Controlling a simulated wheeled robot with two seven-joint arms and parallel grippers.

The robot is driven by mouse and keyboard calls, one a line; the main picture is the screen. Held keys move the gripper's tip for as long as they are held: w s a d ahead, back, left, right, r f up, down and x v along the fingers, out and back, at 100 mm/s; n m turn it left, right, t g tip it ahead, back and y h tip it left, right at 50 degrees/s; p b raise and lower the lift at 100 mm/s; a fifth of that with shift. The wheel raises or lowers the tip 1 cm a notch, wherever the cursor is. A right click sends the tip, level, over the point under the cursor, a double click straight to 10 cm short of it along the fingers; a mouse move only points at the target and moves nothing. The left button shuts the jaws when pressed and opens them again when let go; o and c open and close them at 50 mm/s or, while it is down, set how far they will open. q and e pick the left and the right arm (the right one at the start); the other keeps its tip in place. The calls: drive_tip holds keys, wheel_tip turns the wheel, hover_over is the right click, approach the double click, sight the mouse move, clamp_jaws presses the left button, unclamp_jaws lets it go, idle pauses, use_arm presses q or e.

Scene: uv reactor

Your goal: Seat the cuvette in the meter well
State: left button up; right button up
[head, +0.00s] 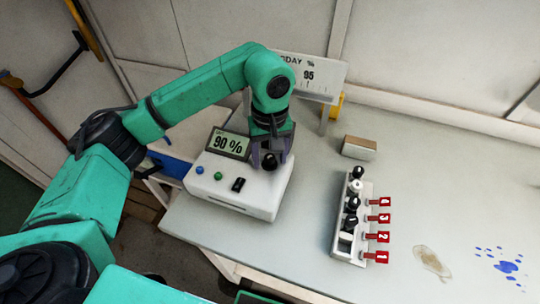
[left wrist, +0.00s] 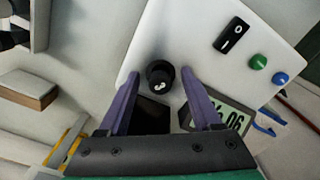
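My left gripper (head: 270,157) is over the meter. In the left wrist view its purple fingers (left wrist: 160,80) are open, one on each side of the cap, with visible gaps. A dark square (left wrist: 150,115) lies beside the cap. My right gripper is not in view.
A white rack (head: 341,225) with several black-topped pieces and red numbered tags (head: 384,219) stands right of the meter. A brown and white block (head: 359,148) lies behind it. A sign board (head: 310,75) stands at the back. Stains mark the clear table at right.

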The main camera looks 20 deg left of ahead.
sight(270, 157)
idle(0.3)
use_arm(q)
wheel_tip(270, 157, up, 8)
drive_tip(key=shift+f+b, duration=0.25)
drive_tip(key=shift+b, duration=0.45)
wheel_tip(270, 157, up, 7)
drive_tip(key=p, duration=0.1)
